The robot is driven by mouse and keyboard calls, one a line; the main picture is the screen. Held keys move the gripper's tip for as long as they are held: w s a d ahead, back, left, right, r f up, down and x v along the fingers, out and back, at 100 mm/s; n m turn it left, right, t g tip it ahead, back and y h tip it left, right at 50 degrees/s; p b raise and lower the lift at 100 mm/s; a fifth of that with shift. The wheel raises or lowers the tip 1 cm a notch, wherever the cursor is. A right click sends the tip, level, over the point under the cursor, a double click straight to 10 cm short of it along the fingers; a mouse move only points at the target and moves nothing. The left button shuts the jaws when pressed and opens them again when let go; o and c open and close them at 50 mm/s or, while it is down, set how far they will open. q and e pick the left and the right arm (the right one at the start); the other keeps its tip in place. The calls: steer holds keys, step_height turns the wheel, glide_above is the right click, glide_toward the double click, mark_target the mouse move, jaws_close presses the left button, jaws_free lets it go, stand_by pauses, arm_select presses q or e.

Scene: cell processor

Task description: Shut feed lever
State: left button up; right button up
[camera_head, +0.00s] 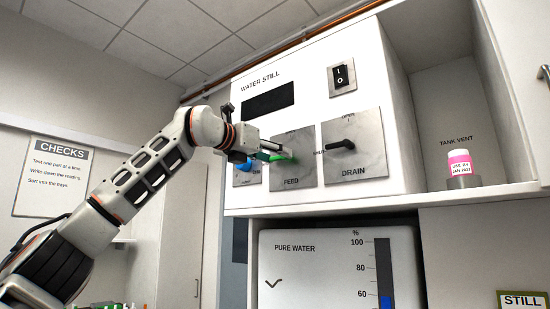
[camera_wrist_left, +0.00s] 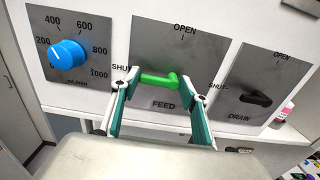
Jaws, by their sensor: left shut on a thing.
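The green feed lever (camera_head: 284,157) is on the grey FEED plate (camera_head: 293,172) of the white water still. In the left wrist view the lever (camera_wrist_left: 160,81) lies about level, its handle to the left, toward the SHUT mark and away from the OPEN mark above. My left gripper (camera_head: 270,153) reaches in from the left at the lever. In the wrist view its two teal-padded fingers (camera_wrist_left: 160,93) stand on either side of the lever, shut on it, covering part of the SHUT word. My right gripper is not in view.
The black drain lever (camera_head: 342,147) is on the plate to the right. A blue knob (camera_wrist_left: 67,54) is on the plate to the left. A power switch (camera_head: 342,76) sits above. A pink-labelled bottle (camera_head: 460,163) stands in the right alcove. A pure water gauge (camera_head: 384,270) is below.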

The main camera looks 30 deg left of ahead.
arm_select(q)
steer(key=shift+a+r, duration=0.1)
steer(key=shift+a, duration=0.25)
steer(key=o, duration=0.8)
steer(key=shift+o, duration=0.6)
steer(key=shift+a, duration=0.15)
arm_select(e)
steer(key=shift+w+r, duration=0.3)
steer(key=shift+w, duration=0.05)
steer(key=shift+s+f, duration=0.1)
arm_select(q)
steer(key=shift+s, duration=0.15)
steer(key=shift+s+d, duration=0.2)
steer(key=shift+s, duration=0.15)
steer(key=s+a, duration=0.1)
steer(key=s, duration=1)
